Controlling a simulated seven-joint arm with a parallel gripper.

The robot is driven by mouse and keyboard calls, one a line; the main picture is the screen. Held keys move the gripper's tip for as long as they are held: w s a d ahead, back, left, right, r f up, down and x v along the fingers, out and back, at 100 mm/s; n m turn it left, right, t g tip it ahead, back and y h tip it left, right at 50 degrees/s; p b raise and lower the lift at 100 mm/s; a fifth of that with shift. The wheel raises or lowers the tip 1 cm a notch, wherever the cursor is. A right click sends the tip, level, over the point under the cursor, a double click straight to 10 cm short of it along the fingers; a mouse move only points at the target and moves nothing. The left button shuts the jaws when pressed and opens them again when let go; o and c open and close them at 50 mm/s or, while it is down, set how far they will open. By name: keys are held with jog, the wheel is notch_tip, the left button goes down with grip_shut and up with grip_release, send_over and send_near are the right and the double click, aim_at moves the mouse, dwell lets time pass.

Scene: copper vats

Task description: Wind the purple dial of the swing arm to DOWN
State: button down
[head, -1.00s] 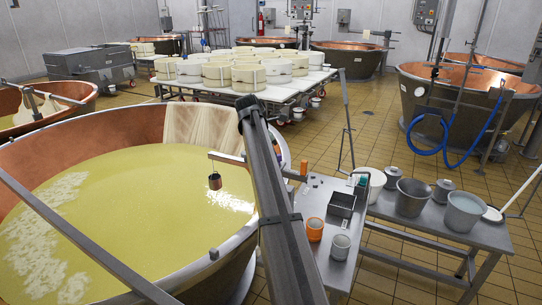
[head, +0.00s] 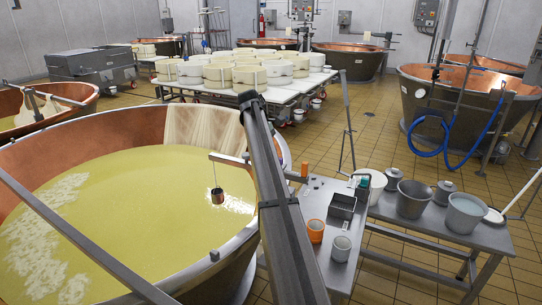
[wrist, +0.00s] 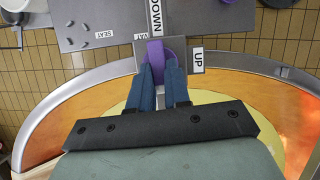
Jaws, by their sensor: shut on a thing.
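In the wrist view, the purple dial (wrist: 153,48) sits between the two blue fingers of my gripper (wrist: 161,66), which is shut on it. The white DOWN label (wrist: 156,18) is straight above the dial, and the UP label (wrist: 197,60) is to its right. The dial's visible purple part lies roughly in line with DOWN; the fingers cover part of it. In the head view, the swing arm (head: 229,159) reaches over the vat, with a small copper cup (head: 217,196) hanging low at the milk. The dial and my gripper are hidden there.
The large copper vat (head: 150,138) of yellowish milk fills the left. A steel table (head: 330,185) at right holds an orange cup (head: 315,231), a grey cup (head: 341,248) and a small box (head: 342,205). Buckets (head: 412,199) stand on a bench beyond. Tiled floor is open behind.

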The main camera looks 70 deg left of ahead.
jog(key=shift+w+m, duration=0.1)
jog(key=shift+m, duration=0.4)
jog(key=c, duration=1.1)
grip_release()
